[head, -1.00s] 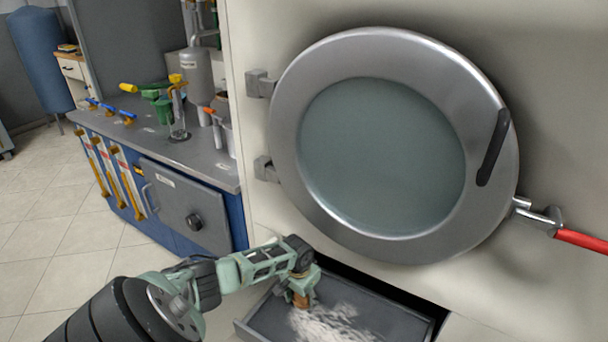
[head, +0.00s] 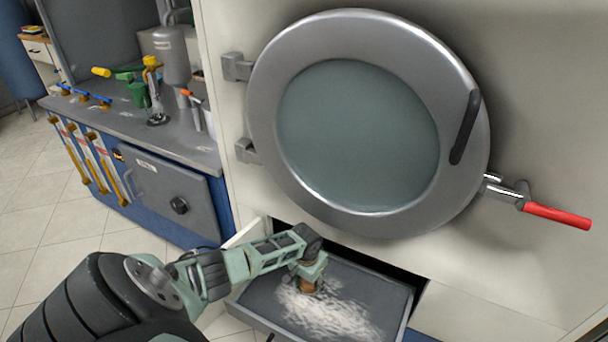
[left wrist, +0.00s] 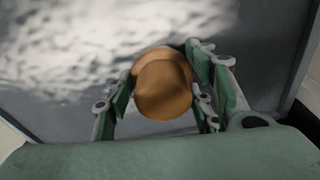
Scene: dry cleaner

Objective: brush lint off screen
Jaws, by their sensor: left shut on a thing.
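My left gripper (head: 312,276) reaches over the open drawer from the left and is shut on a brown brush handle (head: 308,286). In the left wrist view the rounded brown handle (left wrist: 163,88) sits between the green fingers (left wrist: 160,100). The brush's bristles are hidden below the handle. The lint screen (head: 262,298) is the dark grey flat floor of the pulled-out drawer. White fluffy lint (head: 330,310) lies on its middle, around and to the right of the brush; it also shows in the left wrist view (left wrist: 90,40). My right gripper is out of view.
A machine with a round glass door (head: 360,135) rises above the drawer. A red-handled lever (head: 556,215) sticks out at its right. A counter (head: 180,140) with bottles and tools stands at the left. The tiled floor (head: 40,200) there is clear.

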